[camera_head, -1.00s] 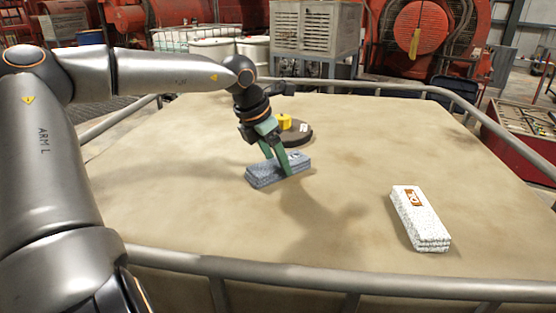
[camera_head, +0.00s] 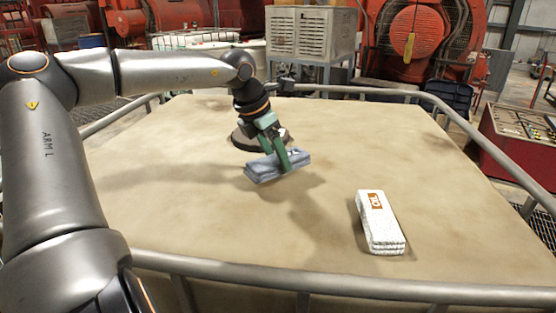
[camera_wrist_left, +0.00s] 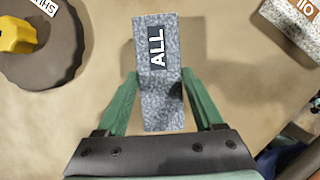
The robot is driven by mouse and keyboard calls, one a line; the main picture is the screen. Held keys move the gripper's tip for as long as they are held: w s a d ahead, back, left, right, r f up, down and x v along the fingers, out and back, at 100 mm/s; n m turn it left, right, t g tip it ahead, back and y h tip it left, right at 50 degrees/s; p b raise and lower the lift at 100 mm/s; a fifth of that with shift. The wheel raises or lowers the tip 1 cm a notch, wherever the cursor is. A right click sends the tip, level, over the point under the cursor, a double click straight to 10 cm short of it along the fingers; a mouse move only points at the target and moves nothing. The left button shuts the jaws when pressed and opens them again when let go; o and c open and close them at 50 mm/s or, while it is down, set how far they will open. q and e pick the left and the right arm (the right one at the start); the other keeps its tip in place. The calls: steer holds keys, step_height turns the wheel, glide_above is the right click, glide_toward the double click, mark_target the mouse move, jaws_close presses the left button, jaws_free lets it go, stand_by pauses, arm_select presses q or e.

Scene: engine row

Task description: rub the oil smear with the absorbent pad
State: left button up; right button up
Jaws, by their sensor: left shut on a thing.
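My left gripper (camera_head: 277,160) is shut on a grey speckled pad (camera_head: 262,171), with a green finger on each side of it. In the left wrist view the grey pad (camera_wrist_left: 155,108) has a dark label reading "ALL". It appears held above the table, with a shadow lying apart from it to the lower right. A white pad (camera_head: 372,228) with an orange label lies on the table to the right; in the wrist view its label seems to read "OIL" (camera_wrist_left: 298,45). I cannot make out a distinct oil smear. My right gripper is out of view.
The tan tabletop (camera_head: 200,220) has a metal rail (camera_head: 350,289) around it. A dark round object (camera_head: 242,140) stands behind the held pad; its yellow knob (camera_wrist_left: 15,36) shows in the wrist view. The table between the two pads is clear.

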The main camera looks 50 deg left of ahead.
arm_select(q)
steer(key=shift+s+a+r, duration=0.1)
steer(key=shift+s+r, duration=0.05)
steer(key=shift+r, duration=0.5)
step_height(320, 180, up, 2)
steer(key=shift+r+p, duration=0.1)
steer(key=shift+p, duration=0.95)
steer(key=shift+r, duration=0.95)
